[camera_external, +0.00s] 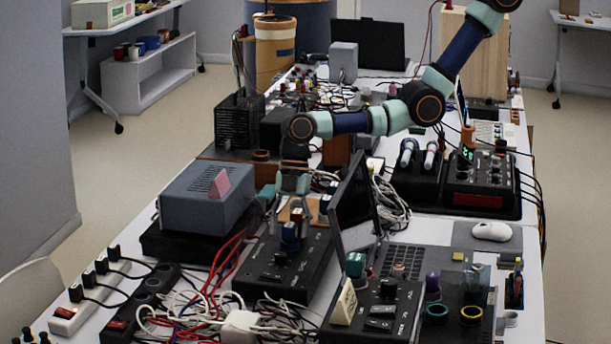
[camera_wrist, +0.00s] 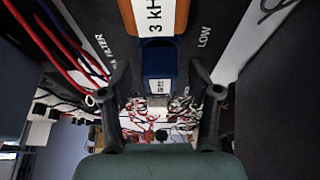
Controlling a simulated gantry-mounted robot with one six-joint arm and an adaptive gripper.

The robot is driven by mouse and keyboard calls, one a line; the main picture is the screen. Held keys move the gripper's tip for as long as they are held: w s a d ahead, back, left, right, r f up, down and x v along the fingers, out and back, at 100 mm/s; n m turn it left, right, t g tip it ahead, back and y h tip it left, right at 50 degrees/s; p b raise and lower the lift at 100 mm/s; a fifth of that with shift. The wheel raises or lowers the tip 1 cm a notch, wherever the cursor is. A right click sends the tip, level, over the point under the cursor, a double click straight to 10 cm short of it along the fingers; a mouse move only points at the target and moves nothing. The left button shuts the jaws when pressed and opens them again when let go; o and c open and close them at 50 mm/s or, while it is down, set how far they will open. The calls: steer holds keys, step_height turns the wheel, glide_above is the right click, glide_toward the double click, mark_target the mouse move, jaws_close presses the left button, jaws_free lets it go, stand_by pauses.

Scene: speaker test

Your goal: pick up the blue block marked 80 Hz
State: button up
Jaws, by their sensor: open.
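The blue block (camera_wrist: 158,58) is in the wrist view, between my two fingers, with a gap on each side. It bears a small white label that I cannot read clearly. An orange block (camera_wrist: 181,18) with a white "3 kHz" label is just beyond it. My gripper (camera_wrist: 160,94) is open and empty. In the external view, my gripper (camera_external: 293,190) points down over a black control panel (camera_external: 268,268).
A grey box (camera_external: 205,198) with a pink block (camera_external: 220,183) on it stands left of my gripper. An open laptop screen (camera_external: 352,200) rises close on the right. Red and white cables (camera_external: 212,268) lie on the left. A second panel (camera_external: 375,316) is at front right.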

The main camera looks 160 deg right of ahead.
mark_target(290, 224)
steer(key=shift+c, duration=0.3)
jaws_close()
step_height(290, 224, up, 20)
steer(key=p, duration=0.3)
steer(key=shift+p, duration=0.3)
